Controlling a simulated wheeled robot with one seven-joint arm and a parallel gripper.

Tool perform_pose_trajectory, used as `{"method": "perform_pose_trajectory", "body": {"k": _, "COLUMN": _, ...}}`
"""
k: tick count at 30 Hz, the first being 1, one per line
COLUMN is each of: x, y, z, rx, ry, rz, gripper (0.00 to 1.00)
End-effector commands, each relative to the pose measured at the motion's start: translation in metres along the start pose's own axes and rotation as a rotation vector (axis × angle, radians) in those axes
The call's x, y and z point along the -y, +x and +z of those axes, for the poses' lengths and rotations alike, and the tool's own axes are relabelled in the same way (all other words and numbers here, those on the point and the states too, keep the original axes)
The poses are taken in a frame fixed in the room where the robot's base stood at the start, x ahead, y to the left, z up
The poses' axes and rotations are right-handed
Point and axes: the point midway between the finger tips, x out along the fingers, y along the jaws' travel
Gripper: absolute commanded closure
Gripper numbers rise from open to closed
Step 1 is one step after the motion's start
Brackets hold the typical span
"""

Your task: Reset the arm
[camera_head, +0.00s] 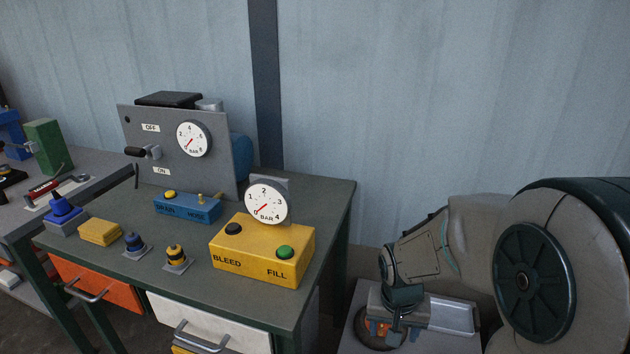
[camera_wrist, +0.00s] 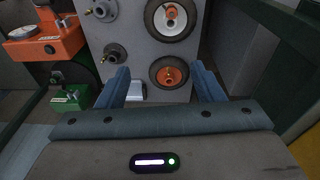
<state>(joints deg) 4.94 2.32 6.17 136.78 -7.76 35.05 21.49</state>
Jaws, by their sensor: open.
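My gripper shows in the wrist view (camera_wrist: 162,88) with its two blue fingers wide apart and nothing between them. Beyond the fingers stands a grey panel (camera_wrist: 134,50) carrying wheels with orange hubs and dark round fittings. The fingers appear apart from the panel, though the exact gap is hard to judge.
A workbench (camera_head: 330,200) holds a yellow BLEED/FILL box (camera_head: 240,262), a gauge panel (camera_head: 216,160) and a blue DRAIN box (camera_head: 188,212). In the wrist view, an orange device (camera_wrist: 40,48) and a green one (camera_wrist: 70,98) stand at left. A dark frame bar borders the right.

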Motion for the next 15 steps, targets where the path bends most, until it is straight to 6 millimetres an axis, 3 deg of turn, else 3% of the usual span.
{"method": "perform_pose_trajectory", "body": {"k": 1, "x": -0.003, "y": -0.04, "z": 0.002, "rx": -0.023, "ry": -0.019, "rz": -0.003, "gripper": 0.39}}
{"method": "perform_pose_trajectory", "body": {"k": 6, "x": -0.012, "y": -0.12, "z": 0.022, "rx": -0.065, "ry": -0.088, "rz": -0.022, "gripper": 0.39}}
{"method": "perform_pose_trajectory", "body": {"k": 12, "x": -0.021, "y": -0.192, "z": 0.05, "rx": -0.107, "ry": -0.165, "rz": -0.056, "gripper": 0.39}}
{"method": "perform_pose_trajectory", "body": {"k": 15, "x": -0.023, "y": -0.213, "z": 0.06, "rx": -0.121, "ry": -0.192, "rz": -0.072, "gripper": 0.39}}
